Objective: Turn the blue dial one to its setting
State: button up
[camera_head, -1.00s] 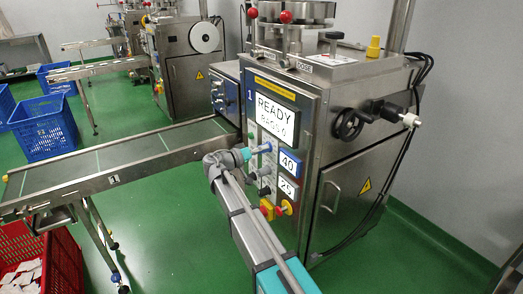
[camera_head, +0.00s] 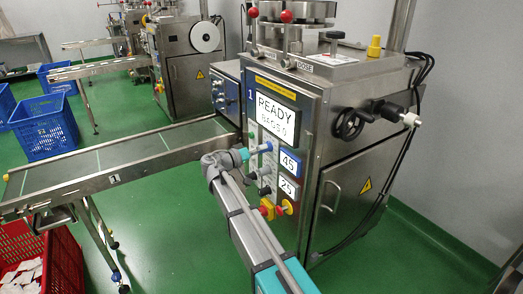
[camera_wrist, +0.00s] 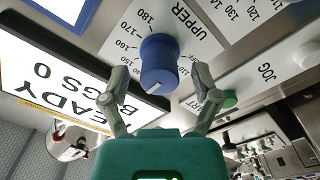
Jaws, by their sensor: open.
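The blue dial (camera_wrist: 159,60) stands out from the panel under the word UPPER, with a printed scale around it. A white line marks its end face; which number it points at is hard to tell. In the head view the dial (camera_head: 267,147) is a small blue knob on the machine front. My gripper (camera_wrist: 160,74) is open, with one finger on each side of the dial; I cannot tell if either touches it. My gripper (camera_head: 243,155) also shows in the head view, reaching to the panel. The upper blue-framed readout (camera_head: 289,162) shows 45.
The main display (camera_head: 272,117) reads READY, BAGS 0. The lower readout (camera_head: 288,187) shows 25. A dark knob (camera_head: 264,170) and a red-and-yellow switch (camera_head: 286,207) sit below the dial. A green button (camera_wrist: 230,98) is close beside one finger. A conveyor (camera_head: 110,160) runs left.

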jog(key=v, duration=1.1)
jog(key=shift+s, duration=0.2)
